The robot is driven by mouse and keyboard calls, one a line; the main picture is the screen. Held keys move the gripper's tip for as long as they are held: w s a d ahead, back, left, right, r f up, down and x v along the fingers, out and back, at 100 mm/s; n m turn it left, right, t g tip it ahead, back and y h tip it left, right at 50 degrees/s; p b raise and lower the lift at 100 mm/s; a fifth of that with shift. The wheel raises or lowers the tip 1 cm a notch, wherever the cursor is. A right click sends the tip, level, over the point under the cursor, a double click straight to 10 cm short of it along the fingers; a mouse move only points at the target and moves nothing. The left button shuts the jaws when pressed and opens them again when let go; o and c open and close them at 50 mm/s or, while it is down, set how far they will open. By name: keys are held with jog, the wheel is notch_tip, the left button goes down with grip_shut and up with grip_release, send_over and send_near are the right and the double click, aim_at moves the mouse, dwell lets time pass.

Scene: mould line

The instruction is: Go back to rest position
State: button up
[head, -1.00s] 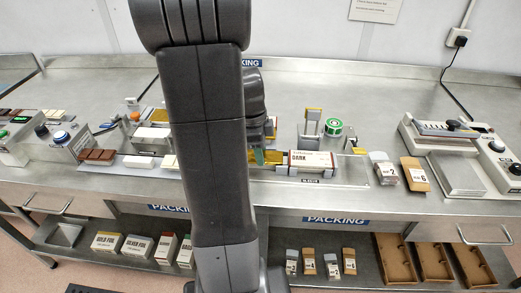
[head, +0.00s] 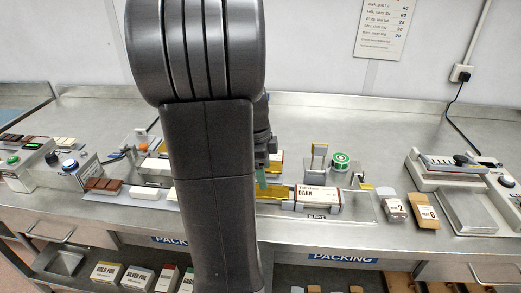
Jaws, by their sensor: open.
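My arm rises through the middle of the head view and hides part of the bench. My gripper (head: 262,176) shows only in part at the right edge of the arm, above the bench; it is open. A white and brown carton marked DARK (head: 318,196) lies on a metal station plate just right of it, apart from the gripper as far as I can see. Whatever lies directly behind the arm is hidden.
Packets marked 2 (head: 395,211) and 6 (head: 422,212) lie to the right, beside a sealing machine (head: 460,170). Chocolate bars (head: 103,184) lie at left. Foil boxes (head: 106,273) stand on the lower shelf.

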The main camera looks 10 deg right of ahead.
aim_at(268, 191)
notch_tip(268, 191, up, 8)
jog(key=a, duration=0.1)
jog(key=shift+w, duration=0.15)
jog(key=shift+a, duration=0.1)
jog(key=f, duration=0.4)
jog(key=d+f, duration=0.1)
jog(key=f, duration=0.4)
jog(key=d+f, duration=0.1)
jog(key=f, duration=0.3)
jog(key=shift+s+f, duration=0.3)
jog(key=shift+f, duration=0.05)
jog(key=shift+r, duration=0.2)
